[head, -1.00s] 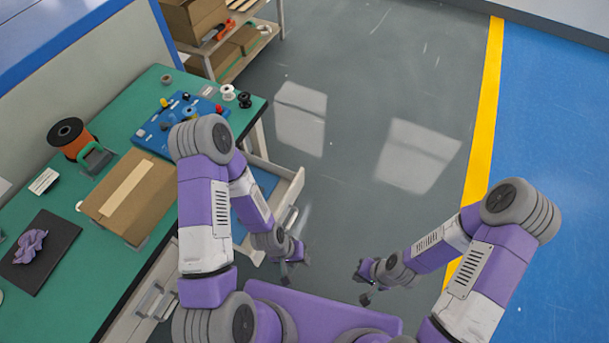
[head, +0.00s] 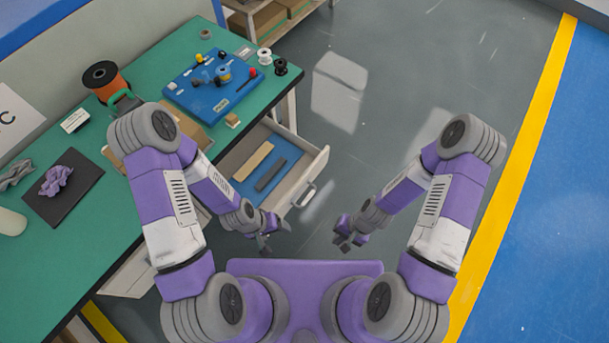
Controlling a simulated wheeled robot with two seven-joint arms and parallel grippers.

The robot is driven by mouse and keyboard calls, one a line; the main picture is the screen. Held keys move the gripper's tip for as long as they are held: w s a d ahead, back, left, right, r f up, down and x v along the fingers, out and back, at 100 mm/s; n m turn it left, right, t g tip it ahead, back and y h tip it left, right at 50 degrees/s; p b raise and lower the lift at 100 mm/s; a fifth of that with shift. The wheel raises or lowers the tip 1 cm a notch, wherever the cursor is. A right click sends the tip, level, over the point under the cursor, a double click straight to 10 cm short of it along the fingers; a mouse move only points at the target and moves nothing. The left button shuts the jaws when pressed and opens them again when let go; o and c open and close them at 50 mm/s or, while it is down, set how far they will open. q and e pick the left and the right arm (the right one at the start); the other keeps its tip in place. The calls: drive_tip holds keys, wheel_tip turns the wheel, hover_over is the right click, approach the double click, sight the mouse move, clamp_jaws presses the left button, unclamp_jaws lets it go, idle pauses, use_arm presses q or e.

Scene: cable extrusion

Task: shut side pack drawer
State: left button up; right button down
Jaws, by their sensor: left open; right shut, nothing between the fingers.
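The side drawer (head: 315,163) stands pulled out from under the green bench. It has pale walls, a blue lining and a metal handle (head: 305,196) on its front. A tan strip and a dark grey strip lie inside it. My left gripper (head: 266,243) is open and empty, just below the drawer's near corner, apart from the handle. My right gripper (head: 340,241) is shut and empty over the floor, to the right of and below the drawer front. My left arm hides part of the drawer's near side and the bench edge.
The green bench (head: 60,230) fills the left. On it are a blue board (head: 215,105) with small parts, an orange spool (head: 105,80), a cardboard box and a black mat (head: 85,195) with a purple cloth. The floor right of the drawer is clear.

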wheel_tip(320, 180, down, 4)
drive_tip(key=a+m+g+y+b, duration=0.1)
drive_tip(key=m+g+y, duration=0.1)
drive_tip(key=m+y, duration=0.25)
drive_tip(key=m+t+y+b, duration=0.3)
drive_tip(key=m+t+y, duration=0.3)
drive_tip(key=m+t, duration=0.9)
approach(310, 171)
drive_tip(key=shift+m+g, duration=0.25)
drive_tip(key=shift+g, duration=0.25)
drive_tip(key=x, duration=0.3)
drive_tip(key=b+x, duration=0.1)
drive_tip(key=x, duration=0.2)
drive_tip(key=shift+w+d+r+b, duration=0.1)
drive_tip(key=shift+w+r+b, duration=0.05)
drive_tip(key=shift+w+b, duration=0.15)
drive_tip(key=shift+w+a, duration=0.2)
drive_tip(key=shift+a, duration=0.05)
